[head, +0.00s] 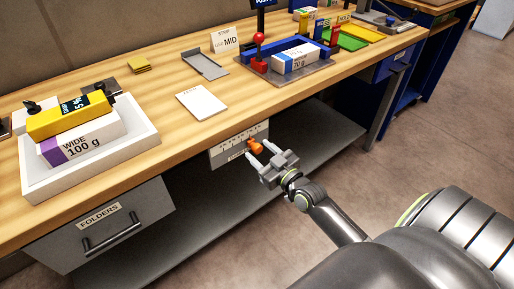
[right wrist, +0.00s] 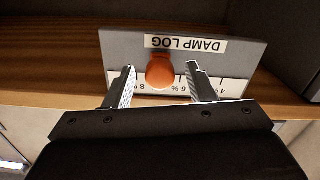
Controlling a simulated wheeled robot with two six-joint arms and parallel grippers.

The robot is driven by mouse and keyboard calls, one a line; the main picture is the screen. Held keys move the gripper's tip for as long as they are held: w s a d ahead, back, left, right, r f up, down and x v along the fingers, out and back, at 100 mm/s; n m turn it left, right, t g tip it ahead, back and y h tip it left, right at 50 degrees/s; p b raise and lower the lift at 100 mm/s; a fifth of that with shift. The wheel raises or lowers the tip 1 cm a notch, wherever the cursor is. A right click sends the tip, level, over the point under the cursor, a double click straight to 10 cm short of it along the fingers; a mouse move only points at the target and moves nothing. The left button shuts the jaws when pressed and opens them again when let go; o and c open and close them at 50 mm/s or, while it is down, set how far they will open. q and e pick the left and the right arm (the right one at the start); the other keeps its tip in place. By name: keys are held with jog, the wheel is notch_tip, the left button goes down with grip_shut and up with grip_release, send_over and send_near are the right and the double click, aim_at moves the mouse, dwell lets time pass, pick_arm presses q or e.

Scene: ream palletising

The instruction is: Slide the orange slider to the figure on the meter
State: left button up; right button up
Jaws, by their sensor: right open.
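The orange slider (head: 257,145) sits on the grey DAMP LOG scale panel (head: 227,154) on the bench's front edge. In the right wrist view the panel (right wrist: 120,50) appears upside down, with the round slider knob (right wrist: 160,71) near the 6 % mark, between the 8 and 4 ends. My right gripper (head: 259,156) is open, its fingers on either side of the knob with gaps; it also shows in the right wrist view (right wrist: 160,88). The yellow meter (head: 58,119) lies on a WIDE 100 g ream (head: 90,141); its dark display is too small to read surely.
The ream stands in a white tray (head: 150,138) at the left. A white notepad (head: 201,102), a grey holder (head: 204,65) and a blue-edged tray with a second ream (head: 296,59) lie on the bench. A FOLDERS drawer (head: 120,235) and a lower shelf are below.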

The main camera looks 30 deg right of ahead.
jog(key=shift+w+a, duration=0.1)
jog(key=shift+w, duration=0.95)
grip_shut()
